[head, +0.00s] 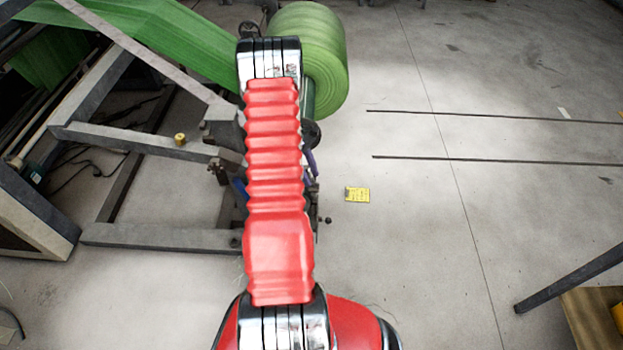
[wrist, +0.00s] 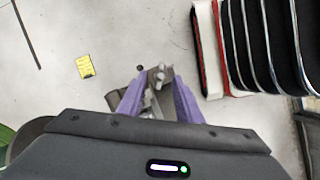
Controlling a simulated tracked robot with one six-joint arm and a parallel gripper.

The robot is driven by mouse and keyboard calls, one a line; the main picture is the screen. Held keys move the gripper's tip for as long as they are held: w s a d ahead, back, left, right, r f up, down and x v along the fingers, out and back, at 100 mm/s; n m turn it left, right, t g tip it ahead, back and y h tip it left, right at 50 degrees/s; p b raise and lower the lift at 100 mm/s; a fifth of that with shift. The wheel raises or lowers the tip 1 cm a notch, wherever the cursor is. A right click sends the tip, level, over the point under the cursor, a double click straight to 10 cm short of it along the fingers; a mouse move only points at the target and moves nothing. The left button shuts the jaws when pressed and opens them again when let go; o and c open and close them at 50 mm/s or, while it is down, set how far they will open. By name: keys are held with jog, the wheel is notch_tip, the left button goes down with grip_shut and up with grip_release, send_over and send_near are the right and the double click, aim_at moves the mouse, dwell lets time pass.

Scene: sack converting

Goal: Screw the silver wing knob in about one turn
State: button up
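The silver wing knob (wrist: 159,78) shows in the wrist view between the tips of my gripper (wrist: 157,82). My gripper's two purple fingers stand apart, one on each side of the knob. A gap shows beside the left finger; whether the right finger touches the knob is unclear. The dark metal bracket around the knob is partly hidden by the fingers. In the head view my red-sleeved arm hides the knob and most of the gripper; only a bit of purple finger (head: 310,162) shows at the arm's right edge.
A yellow card (head: 357,194) lies on the floor to the right and also shows in the wrist view (wrist: 85,66). The floor at right is mostly clear, with two dark strips.

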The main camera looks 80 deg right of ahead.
aim_at(313, 184)
jog(key=shift+x, duration=1.15)
jog(key=shift+c, duration=0.4)
grip_shut()
